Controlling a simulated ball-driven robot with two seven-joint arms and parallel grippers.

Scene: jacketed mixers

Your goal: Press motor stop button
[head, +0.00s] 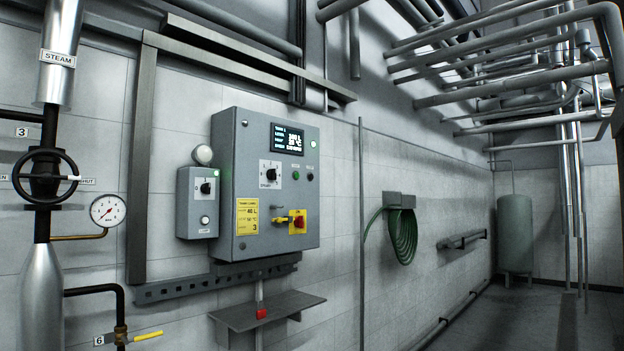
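A grey control cabinet (240,140) is on the tiled wall, left of the middle. It has a lit display (287,139), a rotary selector (270,173), a green button or lamp (295,175) and a dark round button or lamp (309,177). Their small labels are unreadable. Lower right on it is a red knob on a yellow plate (298,222), with a yellow piece beside it. A smaller grey box (197,204) to the left has a black knob (205,188) and a pale round button (205,220). I cannot tell which is motor stop. Neither gripper is in view.
A steam pipe (60,57) with a black handwheel (45,176) and a gauge (108,210) stand at the left. A small shelf (267,311) juts out below the cabinet. A green hose (402,236) hangs to the right. The floor at right looks clear.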

